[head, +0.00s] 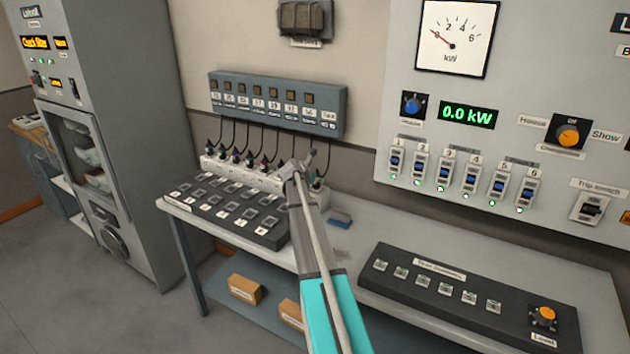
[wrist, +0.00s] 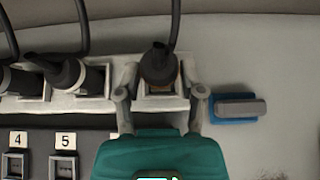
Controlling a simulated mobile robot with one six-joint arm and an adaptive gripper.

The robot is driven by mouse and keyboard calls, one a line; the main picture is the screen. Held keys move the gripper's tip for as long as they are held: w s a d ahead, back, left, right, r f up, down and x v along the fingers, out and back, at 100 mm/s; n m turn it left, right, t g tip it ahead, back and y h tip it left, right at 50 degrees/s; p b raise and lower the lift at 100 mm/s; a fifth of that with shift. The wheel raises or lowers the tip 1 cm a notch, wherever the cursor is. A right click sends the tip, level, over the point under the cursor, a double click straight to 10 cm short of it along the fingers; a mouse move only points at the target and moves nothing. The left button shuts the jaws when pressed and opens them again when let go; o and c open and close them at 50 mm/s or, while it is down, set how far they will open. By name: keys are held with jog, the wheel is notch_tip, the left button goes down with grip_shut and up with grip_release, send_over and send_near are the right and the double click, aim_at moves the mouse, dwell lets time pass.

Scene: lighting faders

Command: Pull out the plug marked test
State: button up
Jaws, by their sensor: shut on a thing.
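A dark plug (wrist: 158,66) with an orange-brown base sits upright at the right end of the white socket strip (wrist: 185,103), its black cord running up. My gripper (wrist: 159,82) is shut on this plug, one finger on each side. In the head view my gripper (head: 308,160) is at the right end of the strip, partly covering that end. The plug's own marking is not readable. Several other plugs (wrist: 68,76) stand in the strip to its left. The label board (head: 275,104) above has small tags too blurred to read.
A black switch panel (head: 222,212) lies just in front of the strip. A blue and grey block (wrist: 238,108) lies on the bench right of the held plug. Neighbouring cords hang close on the left. A black fader console (head: 465,290) lies farther right on the bench.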

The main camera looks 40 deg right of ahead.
grip_shut()
jog(key=shift+r+p, duration=0.35)
jog(key=shift+p, duration=0.05)
jog(key=shift+r+p, duration=1.95)
jog(key=shift+r, duration=0.05)
jog(key=shift+r, duration=0.1)
